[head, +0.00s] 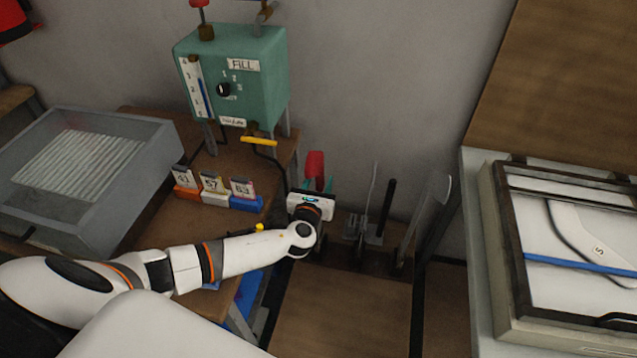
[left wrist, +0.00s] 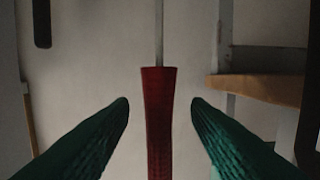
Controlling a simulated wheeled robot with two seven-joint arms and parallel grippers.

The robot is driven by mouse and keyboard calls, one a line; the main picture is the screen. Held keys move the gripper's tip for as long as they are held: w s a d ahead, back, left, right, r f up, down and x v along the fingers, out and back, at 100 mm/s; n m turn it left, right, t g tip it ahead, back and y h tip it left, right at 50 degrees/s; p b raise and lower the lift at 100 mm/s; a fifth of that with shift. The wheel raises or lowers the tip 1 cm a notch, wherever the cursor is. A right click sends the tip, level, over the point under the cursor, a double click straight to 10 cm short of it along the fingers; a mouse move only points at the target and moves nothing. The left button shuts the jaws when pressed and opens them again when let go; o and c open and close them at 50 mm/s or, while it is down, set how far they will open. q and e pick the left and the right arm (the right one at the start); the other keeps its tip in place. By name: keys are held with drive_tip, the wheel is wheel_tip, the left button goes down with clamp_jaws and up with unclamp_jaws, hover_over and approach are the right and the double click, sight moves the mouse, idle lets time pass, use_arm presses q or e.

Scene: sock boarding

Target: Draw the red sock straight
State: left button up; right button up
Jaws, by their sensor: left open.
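My left gripper (head: 319,184) reaches toward the wall, its green fingers parted. In the left wrist view the fingers (left wrist: 160,104) stand open on either side of a red, handle-like piece (left wrist: 158,120), with a gap on both sides. A thin grey rod (left wrist: 159,30) lines up with the red piece's end. The red piece also shows upright beyond the gripper in the head view (head: 315,163); its lower part is hidden there. I cannot make out a red sock for certain. A white flat form (head: 575,225) marked with a number lies in a dark frame on the right.
Several levers (head: 388,205) stand right of my gripper. A green box marked FILL (head: 262,95) stands on the wooden table at left, with numbered blocks (head: 215,198) and a grey ribbed tray (head: 150,160). A blue strip (head: 580,264) crosses the right frame.

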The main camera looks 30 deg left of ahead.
idle(0.3)
use_arm(q)
drive_tip(key=shift+s+d+r+p, duration=0.1)
drive_tip(key=shift+s+p, duration=0.2)
drive_tip(key=shift+s, duration=0.15)
drive_tip(key=p+v, duration=0.1)
drive_tip(key=v, duration=0.2)
drive_tip(key=shift+s, duration=0.2)
drive_tip(key=p+v, duration=0.1)
drive_tip(key=v, duration=0.1)
drive_tip(key=f+p+v, duration=0.1)
drive_tip(key=v, duration=0.1)
drive_tip(key=shift+s+d, duration=0.1)
drive_tip(key=shift+s, duration=0.25)
